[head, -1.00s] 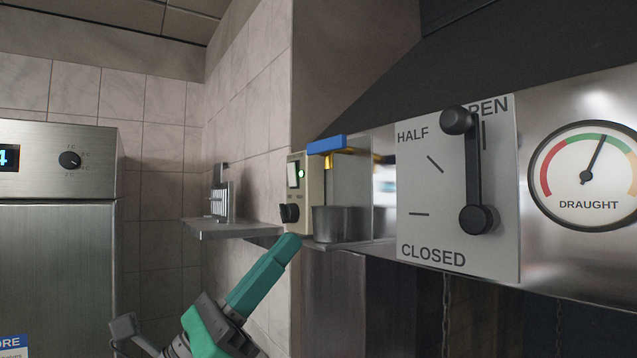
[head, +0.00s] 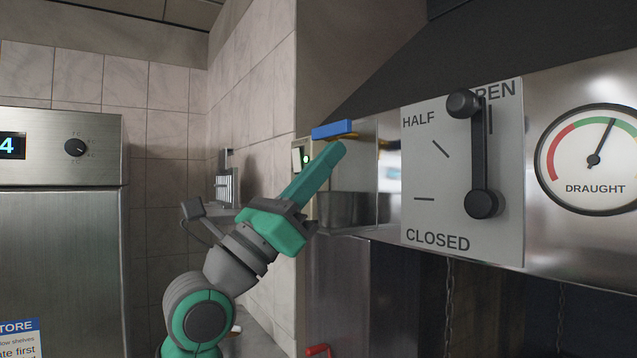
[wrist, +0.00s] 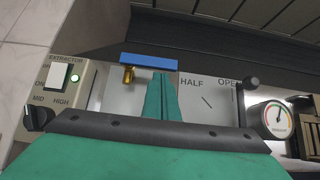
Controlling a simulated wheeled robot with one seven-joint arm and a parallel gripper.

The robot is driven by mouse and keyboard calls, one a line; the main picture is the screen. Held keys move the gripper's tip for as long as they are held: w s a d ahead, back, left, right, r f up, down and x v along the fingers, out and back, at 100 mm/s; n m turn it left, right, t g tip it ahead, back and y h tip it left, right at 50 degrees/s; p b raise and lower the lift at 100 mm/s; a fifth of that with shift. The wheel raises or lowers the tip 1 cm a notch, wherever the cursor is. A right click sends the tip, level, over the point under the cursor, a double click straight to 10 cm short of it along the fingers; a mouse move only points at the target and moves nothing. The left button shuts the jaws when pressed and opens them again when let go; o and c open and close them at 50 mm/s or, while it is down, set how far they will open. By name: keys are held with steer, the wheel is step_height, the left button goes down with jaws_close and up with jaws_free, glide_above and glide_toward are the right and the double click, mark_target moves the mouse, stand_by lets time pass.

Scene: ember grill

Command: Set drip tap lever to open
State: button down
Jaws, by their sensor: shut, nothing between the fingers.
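The drip tap has a blue lever (head: 333,129) lying crosswise on a brass body, above a metal pot (head: 352,209). In the wrist view the blue lever (wrist: 149,62) runs level from left to right, with the brass tap body (wrist: 128,75) below its left end. My gripper (head: 338,148) is shut and empty, its teal fingers pointing up and right. The fingertips show just below the lever in both views. I cannot tell whether they touch it. My fingers hide part of the brass body and pot in the head view.
A draught plate (head: 461,225) with a black lever (head: 479,155) at OPEN is to the right, beside a draught gauge (head: 592,160). An extractor switch box (wrist: 53,88) with a knob is left of the tap. A small wall shelf rack (head: 226,187) is behind my arm.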

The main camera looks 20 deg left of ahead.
steer(key=shift+r, duration=0.3)
stand_by(0.4)
